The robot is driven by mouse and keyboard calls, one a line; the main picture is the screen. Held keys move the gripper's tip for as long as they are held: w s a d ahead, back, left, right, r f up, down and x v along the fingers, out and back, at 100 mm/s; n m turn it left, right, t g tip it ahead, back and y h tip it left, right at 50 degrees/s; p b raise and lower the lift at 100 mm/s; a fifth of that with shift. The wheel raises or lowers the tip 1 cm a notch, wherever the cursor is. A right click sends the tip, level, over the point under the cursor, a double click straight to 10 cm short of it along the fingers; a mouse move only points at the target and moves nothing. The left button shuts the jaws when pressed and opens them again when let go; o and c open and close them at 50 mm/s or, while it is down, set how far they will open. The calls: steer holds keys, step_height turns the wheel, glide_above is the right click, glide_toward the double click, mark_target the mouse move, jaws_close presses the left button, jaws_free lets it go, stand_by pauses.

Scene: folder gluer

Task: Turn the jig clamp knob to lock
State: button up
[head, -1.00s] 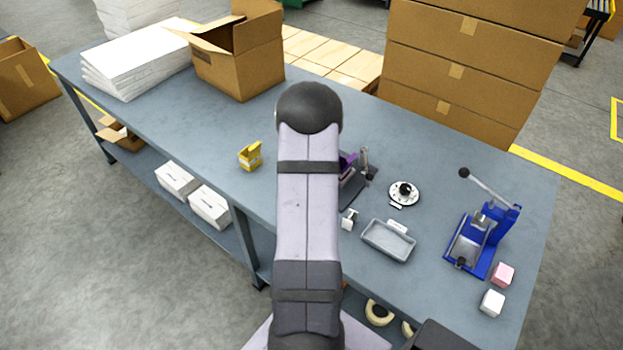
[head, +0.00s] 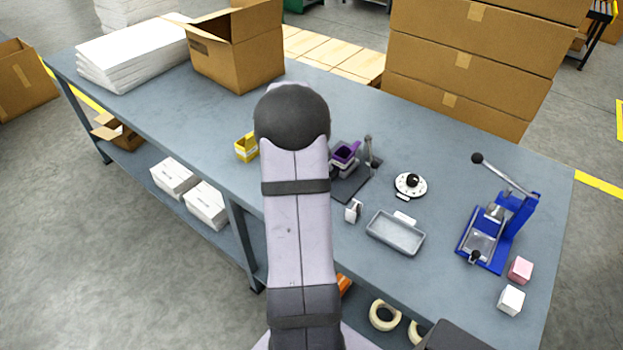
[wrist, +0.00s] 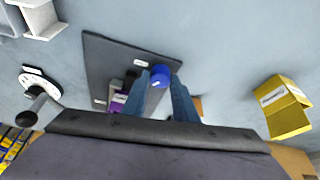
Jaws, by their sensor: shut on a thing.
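The jig is a dark plate (wrist: 122,62) with small white labels, lying on the bench; in the head view its plate (head: 351,186) shows partly to the right of my arm. A purple open carton or holder (head: 345,153) stands on it, and a bit of purple (wrist: 118,101) shows in the wrist view beside my left finger. A round blue knob (wrist: 159,76) stands at the jig, between my fingertips. My gripper (wrist: 160,88) is shut on this knob. In the head view my arm hides the gripper and knob. The knob's turn angle cannot be read.
A yellow box (wrist: 288,106) stands right of the jig in the wrist view. A round dial (head: 410,185), a grey tray (head: 396,234) and a blue lever press (head: 497,232) are to the jig's right in the head view. A brown carton (head: 236,60) stands behind.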

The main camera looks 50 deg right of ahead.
steer(key=shift+w+f+m+g+b, duration=0.1)
steer(key=shift+f+m+g+b, duration=0.3)
steer(key=shift+m+b, duration=0.65)
steer(key=shift+w+r+m+g+b, duration=0.15)
steer(key=shift+m+g+b, duration=0.1)
steer(key=shift+m+b, duration=0.3)
steer(key=shift+s+r+m+g+b, duration=0.1)
steer(key=shift+m+g+b, duration=0.2)
steer(key=shift+m, duration=0.4)
steer(key=m+g, duration=0.1)
steer(key=m, duration=0.2)
steer(key=shift+w+r+m+y, duration=0.1)
steer(key=shift+r+m+y, duration=0.05)
steer(key=shift+m+y, duration=0.2)
steer(key=shift+w+m+g+y+p, duration=0.1)
steer(key=shift+m+g+y+p, duration=0.35)
steer(key=shift+m, duration=1)
steer(key=o, duration=0.7)
steer(key=shift+o, duration=0.2)
steer(key=shift+r, duration=0.1)
